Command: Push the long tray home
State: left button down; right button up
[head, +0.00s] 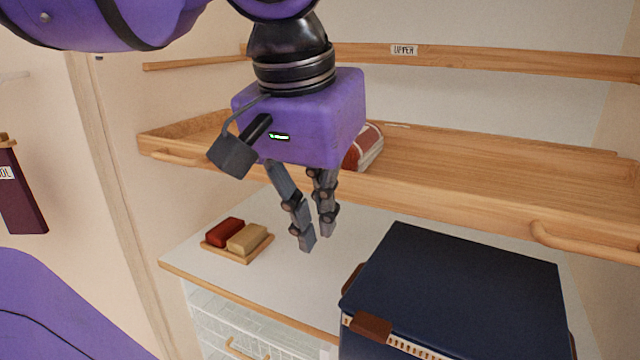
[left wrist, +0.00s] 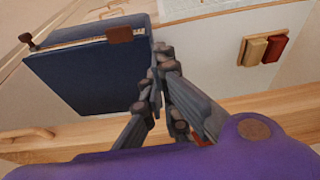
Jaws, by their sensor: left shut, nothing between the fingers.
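The long wooden tray (head: 480,165) sticks out of the cabinet at mid height in the head view, with a wooden bar handle (head: 585,243) at the right of its front and another (head: 172,157) at the left. A red and white folded item (head: 364,148) lies in it, partly hidden behind my gripper. My left gripper (head: 318,243) is shut and empty, pointing down in front of the tray's front edge, above the white shelf. In the left wrist view the gripper (left wrist: 160,95) is also seen near the tray's wooden front edge (left wrist: 85,143). My right gripper is not in view.
A dark blue box (head: 460,285) with brown corners stands on the white shelf (head: 310,275) below the tray at the right. A small wooden dish (head: 240,250) with a red and a tan block sits at the left. A rail labelled UPPER (head: 480,60) runs above.

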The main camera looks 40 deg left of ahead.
pick_arm(q)
jog(key=w, duration=0.1)
jog(key=w+f, duration=0.1)
jog(key=w, duration=0.1)
jog(key=w+a+f+b, duration=0.1)
jog(key=shift+w+f, duration=0.1)
jog(key=shift+w, duration=0.2)
jog(key=shift+a, duration=0.15)
